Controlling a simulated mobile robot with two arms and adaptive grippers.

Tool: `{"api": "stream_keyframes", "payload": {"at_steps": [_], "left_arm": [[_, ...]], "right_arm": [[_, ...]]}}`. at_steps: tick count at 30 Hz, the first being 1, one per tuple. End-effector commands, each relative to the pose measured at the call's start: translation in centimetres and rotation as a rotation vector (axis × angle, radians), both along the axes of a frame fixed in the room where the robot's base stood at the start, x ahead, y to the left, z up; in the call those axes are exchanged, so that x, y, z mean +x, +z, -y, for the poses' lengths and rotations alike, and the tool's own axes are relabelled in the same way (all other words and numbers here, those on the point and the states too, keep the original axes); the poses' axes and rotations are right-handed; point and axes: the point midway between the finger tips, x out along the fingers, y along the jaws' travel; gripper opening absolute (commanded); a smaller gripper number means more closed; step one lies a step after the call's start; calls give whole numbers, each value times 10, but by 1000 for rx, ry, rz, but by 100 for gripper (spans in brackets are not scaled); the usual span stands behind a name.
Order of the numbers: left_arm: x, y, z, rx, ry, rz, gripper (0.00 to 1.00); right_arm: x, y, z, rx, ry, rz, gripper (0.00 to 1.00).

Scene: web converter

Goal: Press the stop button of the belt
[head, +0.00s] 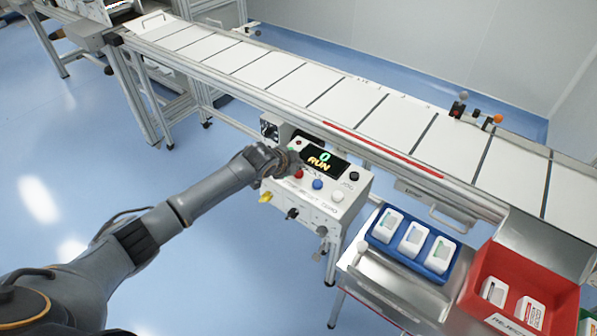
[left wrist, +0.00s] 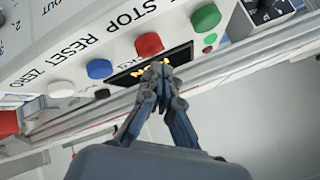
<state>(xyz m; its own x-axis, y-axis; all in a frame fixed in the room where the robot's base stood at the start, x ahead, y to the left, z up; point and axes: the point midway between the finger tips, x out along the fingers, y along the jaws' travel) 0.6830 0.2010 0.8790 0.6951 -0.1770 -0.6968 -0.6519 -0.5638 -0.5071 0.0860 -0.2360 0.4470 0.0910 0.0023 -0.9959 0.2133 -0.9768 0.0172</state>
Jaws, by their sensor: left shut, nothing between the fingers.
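The control box (head: 318,208) stands in front of the belt, with a lit display (head: 325,161) reading 0 and RUN. The red stop button (head: 298,174) is on its sloped panel and also shows in the left wrist view (left wrist: 148,43), beside the printed word STOP. My left gripper (head: 290,160) is over the left part of the panel. In the left wrist view its fingertips (left wrist: 160,72) are together and empty, overlapping the display just below the red button. A gap to the button shows in that picture; I cannot tell the height above the panel. My right gripper is out of view.
Next to the red button are a green button (left wrist: 206,17), a blue button (head: 318,184) and a white button (head: 338,196). The belt (head: 300,84) runs behind the box. A blue tray (head: 372,236) and a red reject bin (head: 545,290) are at the right. The floor at left is clear.

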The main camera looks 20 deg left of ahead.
Motion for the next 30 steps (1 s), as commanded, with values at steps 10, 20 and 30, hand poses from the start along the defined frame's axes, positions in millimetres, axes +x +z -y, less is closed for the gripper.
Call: {"api": "stream_keyframes", "payload": {"at_steps": [10, 20, 30], "left_arm": [[0, -5, 0, 0, 0, 0, 0], [0, -8, 0, 0, 0, 0, 0], [0, -11, 0, 0, 0, 0, 0]], "right_arm": [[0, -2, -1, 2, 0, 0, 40], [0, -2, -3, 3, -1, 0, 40], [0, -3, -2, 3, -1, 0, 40]]}}
